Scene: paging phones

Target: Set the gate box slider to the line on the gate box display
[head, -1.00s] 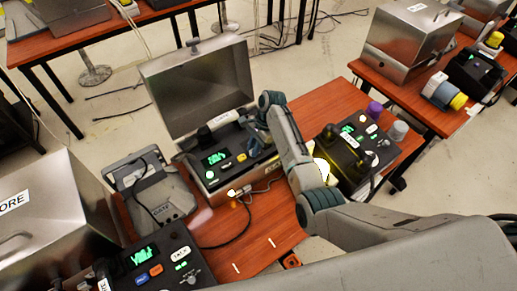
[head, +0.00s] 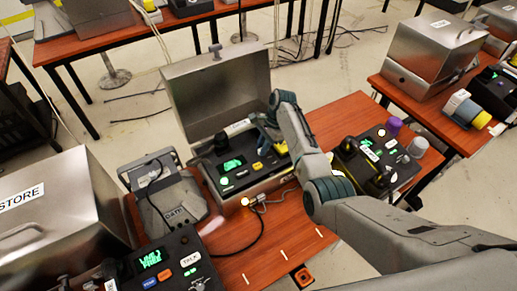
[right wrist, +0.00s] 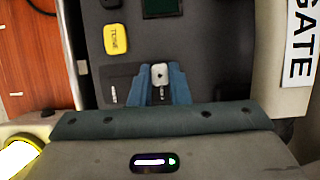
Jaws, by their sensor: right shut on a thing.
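The gate box (head: 205,184) is an open metal case with its lid up, in the middle of the head view. Its dark panel has a lit green display (head: 233,162), whose line is too small to read. The display's dark edge shows at the top of the right wrist view (right wrist: 162,8). The slider knob (right wrist: 160,75) is a small pale cap on the panel, between the blue fingers of my right gripper (right wrist: 161,84). My right gripper is shut on the knob. In the head view my right gripper (head: 268,138) reaches down onto the panel's right side, and the arm hides the knob. My left gripper is not in view.
A yellow button (right wrist: 112,39) sits beside the slider, and a white GATE label (right wrist: 300,45) lies at right in the wrist view. A metal STORE box (head: 60,215) stands at left. Another dark phone unit (head: 390,160) stands right of the arm. A cable lies on the table.

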